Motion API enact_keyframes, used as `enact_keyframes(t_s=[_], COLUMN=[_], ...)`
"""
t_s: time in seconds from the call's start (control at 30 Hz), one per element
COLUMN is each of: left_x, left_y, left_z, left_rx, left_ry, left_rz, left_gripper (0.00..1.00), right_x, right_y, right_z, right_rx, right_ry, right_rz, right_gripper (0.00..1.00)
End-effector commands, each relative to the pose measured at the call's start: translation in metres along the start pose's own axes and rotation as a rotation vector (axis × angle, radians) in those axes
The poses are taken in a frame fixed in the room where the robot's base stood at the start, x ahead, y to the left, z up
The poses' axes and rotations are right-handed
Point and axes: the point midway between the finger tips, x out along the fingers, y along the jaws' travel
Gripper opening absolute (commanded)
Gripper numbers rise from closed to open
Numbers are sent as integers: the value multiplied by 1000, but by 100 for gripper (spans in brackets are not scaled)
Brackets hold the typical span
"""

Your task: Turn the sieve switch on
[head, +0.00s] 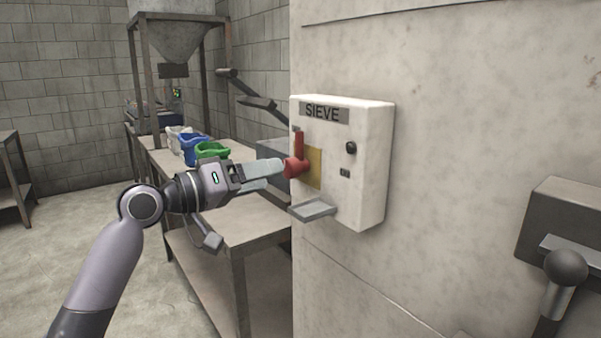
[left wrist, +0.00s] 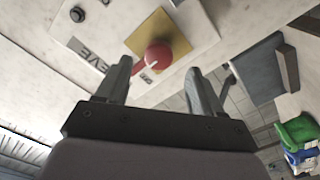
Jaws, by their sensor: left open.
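The sieve switch box (head: 367,165) is a white box labelled SIEVE on the pale wall. Its red switch (head: 297,166) sits on a yellow plate (head: 315,168), with the red lever pointing up in the head view. My left gripper (head: 283,180) is open, its fingers close to the red switch. In the left wrist view, the red knob (left wrist: 158,56) shows ahead, between and beyond the two fingertips (left wrist: 160,80). I cannot tell whether a finger touches it. My right gripper is not in view.
A metal table (head: 250,222) behind the arm holds blue (head: 193,149) and green (head: 212,150) containers. A hopper on a frame (head: 175,35) stands at the back. A grey box with a ball-ended lever (head: 566,268) is on the wall at right. Floor at left is clear.

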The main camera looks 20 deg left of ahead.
Motion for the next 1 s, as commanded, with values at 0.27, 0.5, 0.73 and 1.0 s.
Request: enact_keyframes(t_s=[0.27,0.5,0.73,1.0], left_x=[34,62,70,70], left_y=[3,2,2,2], left_z=[-2,-1,-1,0], left_rx=[-4,-2,0,0], left_ry=[-1,0,-1,-1], left_rz=[6,4,3,3], left_gripper=[67,67,67,41], right_x=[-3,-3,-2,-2], right_y=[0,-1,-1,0], right_z=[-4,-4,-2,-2], right_rx=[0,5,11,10], right_ry=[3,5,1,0], right_rz=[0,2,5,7], right_gripper=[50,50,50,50])
